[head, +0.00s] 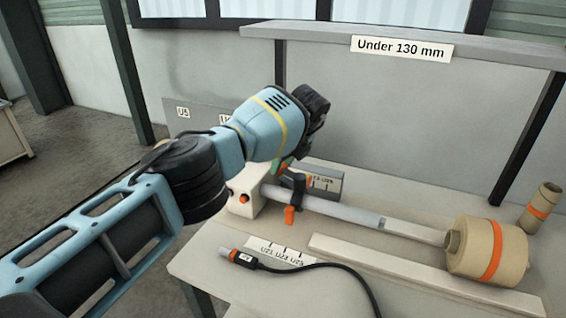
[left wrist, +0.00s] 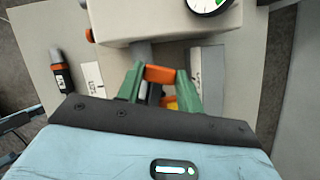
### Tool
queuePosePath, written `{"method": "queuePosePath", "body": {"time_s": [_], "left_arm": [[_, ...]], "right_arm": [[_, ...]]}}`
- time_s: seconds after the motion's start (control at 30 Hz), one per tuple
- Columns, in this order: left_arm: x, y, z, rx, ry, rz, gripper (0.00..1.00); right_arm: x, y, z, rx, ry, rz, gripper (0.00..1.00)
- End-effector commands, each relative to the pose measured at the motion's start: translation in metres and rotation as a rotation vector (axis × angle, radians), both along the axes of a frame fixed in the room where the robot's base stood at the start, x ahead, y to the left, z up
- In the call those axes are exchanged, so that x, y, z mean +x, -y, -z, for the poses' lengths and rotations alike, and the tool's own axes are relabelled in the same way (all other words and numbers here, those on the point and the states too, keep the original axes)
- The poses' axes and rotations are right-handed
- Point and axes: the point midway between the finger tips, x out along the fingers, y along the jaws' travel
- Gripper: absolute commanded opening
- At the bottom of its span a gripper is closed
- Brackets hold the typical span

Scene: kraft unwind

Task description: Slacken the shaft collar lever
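The shaft collar (head: 298,188) is a dark ring around the pale grey shaft (head: 345,210), close to the white machine block (head: 248,190). Its orange lever (head: 290,215) hangs at the collar's near side. My left gripper (head: 289,171) points down just above and behind the collar, its jaws partly hidden by its own wrist. In the left wrist view my left gripper (left wrist: 160,80) has two green fingers standing apart. An orange piece (left wrist: 160,73) shows between their tips; I cannot tell whether they touch it. My right gripper is not in view.
A tan roll with an orange band (head: 488,250) sits on the shaft's right end. A smaller tan tube (head: 540,206) stands behind it. A black cable with a connector (head: 245,259) lies in front. A shelf (head: 410,48) crosses above the bench.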

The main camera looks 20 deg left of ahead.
Motion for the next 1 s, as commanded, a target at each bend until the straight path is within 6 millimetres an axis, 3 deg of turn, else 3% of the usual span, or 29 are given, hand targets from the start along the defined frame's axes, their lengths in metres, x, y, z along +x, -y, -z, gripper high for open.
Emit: {"method": "queuePosePath", "body": {"time_s": [0.03, 0.17, 0.47, 1.0], "left_arm": [[0.000, 0.001, 0.002, -0.002, -0.003, 0.001, 0.43], [0.000, 0.001, 0.001, -0.001, -0.002, 0.001, 0.58], [0.000, 0.001, -0.002, 0.000, 0.000, 0.002, 0.58], [-0.010, 0.026, -0.066, 0.000, 0.001, 0.003, 0.58]], "right_arm": [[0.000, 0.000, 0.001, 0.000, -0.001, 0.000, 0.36], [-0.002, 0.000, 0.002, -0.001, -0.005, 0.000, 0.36], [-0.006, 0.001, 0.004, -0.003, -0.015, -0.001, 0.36], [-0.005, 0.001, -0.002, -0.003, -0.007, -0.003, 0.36]]}}
